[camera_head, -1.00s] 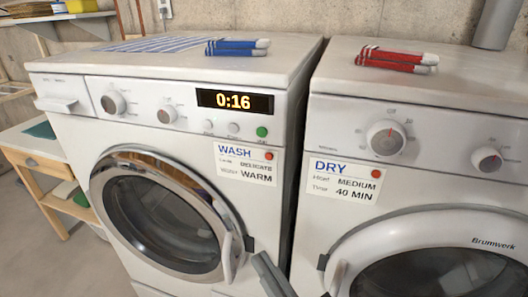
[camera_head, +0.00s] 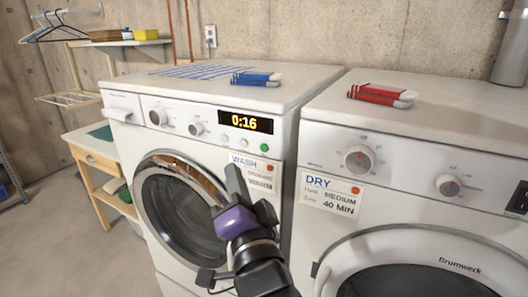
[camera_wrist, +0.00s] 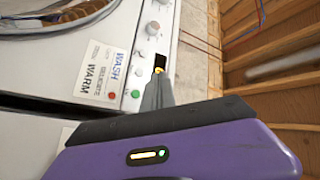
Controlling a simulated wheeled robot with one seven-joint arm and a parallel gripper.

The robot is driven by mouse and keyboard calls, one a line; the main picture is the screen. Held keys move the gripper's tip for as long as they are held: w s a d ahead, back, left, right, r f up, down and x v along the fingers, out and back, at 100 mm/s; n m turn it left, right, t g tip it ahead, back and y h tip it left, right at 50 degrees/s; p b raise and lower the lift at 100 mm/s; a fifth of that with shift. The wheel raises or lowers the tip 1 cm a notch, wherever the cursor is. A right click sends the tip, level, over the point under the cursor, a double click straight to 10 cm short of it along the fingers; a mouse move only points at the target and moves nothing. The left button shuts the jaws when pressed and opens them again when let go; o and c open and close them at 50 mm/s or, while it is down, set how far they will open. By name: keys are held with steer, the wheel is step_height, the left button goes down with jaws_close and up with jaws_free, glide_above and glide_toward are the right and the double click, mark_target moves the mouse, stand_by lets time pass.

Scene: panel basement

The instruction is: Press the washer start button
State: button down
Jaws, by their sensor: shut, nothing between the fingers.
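The washer (camera_head: 125,125) is the white machine on the left, with a display (camera_head: 245,122) reading 0:16. Its green button (camera_head: 264,147) is at the panel's right end, below the display; it also shows in the wrist view (camera_wrist: 135,94). My purple and black gripper (camera_head: 235,172) is shut and empty. In the head view its fingertips point up in front of the WASH label, a little left of and below the green button. In the wrist view the fingertips (camera_wrist: 160,78) appear just right of the button and partly cover the display. I see no clear contact.
The dryer (camera_head: 320,150) stands close to the right of the washer. Blue socks (camera_head: 256,79) and red socks (camera_head: 381,95) lie on the tops. A small wooden table (camera_head: 95,150) stands left, with a wall shelf (camera_head: 130,43) above. Floor is free at lower left.

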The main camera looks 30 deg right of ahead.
mark_target(264, 148)
steer(key=shift+f+m, duration=0.15)
steer(key=shift+m, duration=0.35)
steer(key=shift+w+d+p, duration=0.85)
steer(key=shift+w+d, duration=0.05)
steer(key=shift+d, duration=0.3)
steer(key=shift+w+d+p, duration=0.85)
steer(key=shift+d+p, duration=0.05)
steer(key=shift+d, duration=0.3)
steer(key=shift+w+d+p, duration=0.85)
steer(key=shift+w+d, duration=0.05)
steer(key=shift+d, duration=0.3)
steer(key=shift+w+d, duration=0.1)
steer(key=shift+d, duration=0.05)
steer(key=shift+w+d, duration=0.15)
steer(key=shift+d, duration=0.05)
